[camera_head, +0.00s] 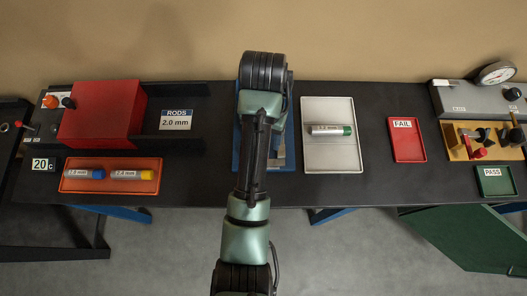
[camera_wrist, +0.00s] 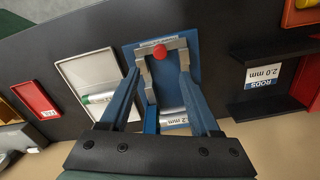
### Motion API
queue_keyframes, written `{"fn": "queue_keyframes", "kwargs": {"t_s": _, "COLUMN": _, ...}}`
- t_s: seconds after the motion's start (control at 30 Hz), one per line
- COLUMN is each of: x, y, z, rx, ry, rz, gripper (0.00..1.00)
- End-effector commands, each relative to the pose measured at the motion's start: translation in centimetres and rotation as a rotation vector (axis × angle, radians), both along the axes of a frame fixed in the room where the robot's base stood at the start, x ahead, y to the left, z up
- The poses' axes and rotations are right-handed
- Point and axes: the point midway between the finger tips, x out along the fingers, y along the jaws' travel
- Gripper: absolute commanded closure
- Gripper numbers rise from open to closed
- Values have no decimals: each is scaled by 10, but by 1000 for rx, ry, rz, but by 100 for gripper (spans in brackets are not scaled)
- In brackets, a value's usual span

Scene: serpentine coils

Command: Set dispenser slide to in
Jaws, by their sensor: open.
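A red box (camera_head: 102,115) on a dark base at the left, beside a "RODS 2.0 mm" label (camera_head: 176,120), looks like the dispenser. An orange knob (camera_head: 50,101) and a black knob (camera_head: 68,102) sit at its left end. I cannot tell for sure which part is the slide. The label also shows in the wrist view (camera_wrist: 262,78), at the right. My gripper (camera_wrist: 159,76) is open above a blue plate (camera_wrist: 203,62) with a grey frame and a red ball (camera_wrist: 159,51). A labelled silver tube (camera_wrist: 174,118) shows between the fingers; no grip on it shows. In the head view my arm hides the gripper.
An orange tray (camera_head: 108,188) holds a blue-capped and a yellow-capped tube. A white tray (camera_head: 331,162) holds a green-capped tube (camera_head: 331,131).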

Motion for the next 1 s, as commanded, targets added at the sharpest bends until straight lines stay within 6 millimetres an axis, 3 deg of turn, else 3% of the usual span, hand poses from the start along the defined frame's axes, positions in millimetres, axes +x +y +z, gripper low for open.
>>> {"fn": "queue_keyframes", "kwargs": {"t_s": 0.17, "x": -1, "y": 0, "z": -40, "rx": 0, "ry": 1, "rz": 1, "gripper": 37}}
{"fn": "queue_keyframes", "kwargs": {"t_s": 0.5, "x": 0, "y": 0, "z": -95, "rx": 0, "ry": 1, "rz": 2, "gripper": 37}}
{"fn": "queue_keyframes", "kwargs": {"t_s": 0.7, "x": 0, "y": 0, "z": -109, "rx": 0, "ry": -2, "rz": 1, "gripper": 37}}
{"fn": "queue_keyframes", "kwargs": {"t_s": 1.0, "x": 0, "y": 0, "z": -111, "rx": 0, "ry": -3, "rz": 1, "gripper": 37}}
